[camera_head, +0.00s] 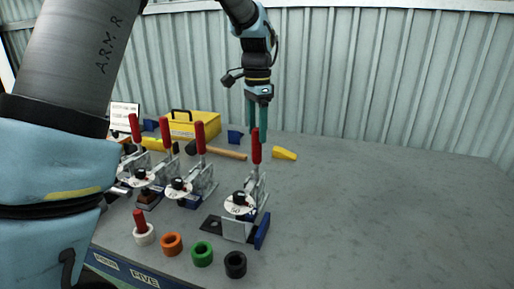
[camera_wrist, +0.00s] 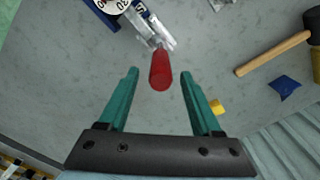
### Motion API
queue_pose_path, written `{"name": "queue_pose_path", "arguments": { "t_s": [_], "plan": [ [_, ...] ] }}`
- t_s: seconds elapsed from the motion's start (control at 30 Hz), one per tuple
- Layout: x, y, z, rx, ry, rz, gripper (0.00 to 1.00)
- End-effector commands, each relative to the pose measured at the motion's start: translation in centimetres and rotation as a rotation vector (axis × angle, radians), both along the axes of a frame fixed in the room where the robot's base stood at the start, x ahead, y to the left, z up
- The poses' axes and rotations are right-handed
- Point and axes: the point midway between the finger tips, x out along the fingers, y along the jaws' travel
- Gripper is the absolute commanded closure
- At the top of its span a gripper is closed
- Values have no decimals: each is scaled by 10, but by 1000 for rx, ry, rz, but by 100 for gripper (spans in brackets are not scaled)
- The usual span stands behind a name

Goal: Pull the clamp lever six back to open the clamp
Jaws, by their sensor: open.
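The rightmost clamp (camera_head: 240,207) stands on the table with its red-handled lever (camera_head: 256,146) upright. No label "six" is readable on it. My gripper (camera_head: 257,133) points down, with its green fingers close to the top of this handle in the head view. In the wrist view my gripper (camera_wrist: 158,72) is open, and the red handle (camera_wrist: 161,72) shows between the two fingertips, apart from both. Part of the clamp's metal body and its round white dial (camera_wrist: 112,4) show at the top of the wrist view; the rest is cut off.
Several similar clamps with red levers (camera_head: 200,137) stand to the left. A hammer (camera_head: 222,152), a yellow toolbox (camera_head: 194,124) and a yellow wedge (camera_head: 284,153) lie behind. Coloured rings (camera_head: 202,253) line the front. The table's right side (camera_head: 400,200) is clear; a corrugated wall (camera_head: 400,80) stands behind.

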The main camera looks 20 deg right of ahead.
Motion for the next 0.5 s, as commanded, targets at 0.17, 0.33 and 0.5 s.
{"name": "queue_pose_path", "arguments": {
  "t_s": [0.17,0.33,0.5],
  "plan": [
    [-1,1,-32,4,1,0,34],
    [0,1,-52,2,1,1,34],
    [0,1,-60,0,0,2,34]
  ]
}}
